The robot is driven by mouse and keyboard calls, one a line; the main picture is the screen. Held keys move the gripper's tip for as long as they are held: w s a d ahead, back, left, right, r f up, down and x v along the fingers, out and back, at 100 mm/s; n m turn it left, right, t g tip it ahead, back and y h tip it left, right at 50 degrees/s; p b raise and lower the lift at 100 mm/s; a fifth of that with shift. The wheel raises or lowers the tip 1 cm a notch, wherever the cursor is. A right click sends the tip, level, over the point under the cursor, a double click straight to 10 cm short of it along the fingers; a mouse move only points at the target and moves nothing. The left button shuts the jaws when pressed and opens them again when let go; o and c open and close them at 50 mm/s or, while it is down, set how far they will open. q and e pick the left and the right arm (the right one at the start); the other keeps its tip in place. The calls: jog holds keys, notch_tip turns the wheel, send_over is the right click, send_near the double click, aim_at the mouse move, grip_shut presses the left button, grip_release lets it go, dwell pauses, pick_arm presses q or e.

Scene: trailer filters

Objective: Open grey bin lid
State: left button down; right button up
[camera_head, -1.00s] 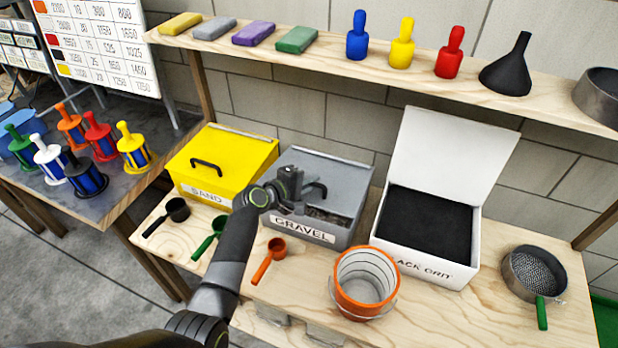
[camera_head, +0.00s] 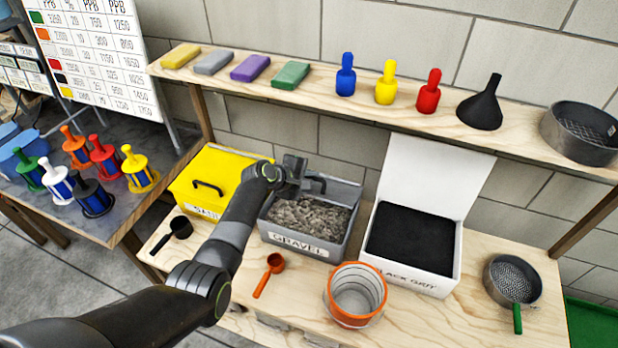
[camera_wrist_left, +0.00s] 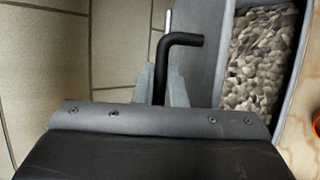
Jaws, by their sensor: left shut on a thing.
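The grey bin (camera_head: 345,240), labelled GRAVEL, stands on the bench between the yellow and white bins. Its lid is raised at the back, and the gravel (camera_head: 308,215) inside shows. My left gripper (camera_head: 310,182) is at the raised lid, shut on its black handle (camera_head: 318,180). In the left wrist view the handle (camera_wrist_left: 184,40) shows as a bent black bar between the fingers (camera_wrist_left: 160,85), with the grey lid (camera_wrist_left: 204,60) beside it and the gravel (camera_wrist_left: 262,60) at the right. My arm hides part of the bin's left side. My right gripper is not in view.
The yellow bin (camera_head: 222,170) is closed at the left. The white bin (camera_head: 440,272) stands open at the right. An orange bucket (camera_head: 356,318) and an orange scoop (camera_head: 268,275) are in front. A wooden shelf (camera_head: 300,95) with blocks and bottles runs above.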

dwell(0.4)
pick_arm(q)
jog(key=c, duration=1.5)
grip_release()
jog(key=shift+a+r, duration=0.1)
jog(key=shift+s+a+r, duration=0.3)
jog(key=shift+r, duration=0.05)
jog(key=b+v, duration=0.1)
jog(key=v, duration=1.5)
jog(key=shift+b, duration=0.35)
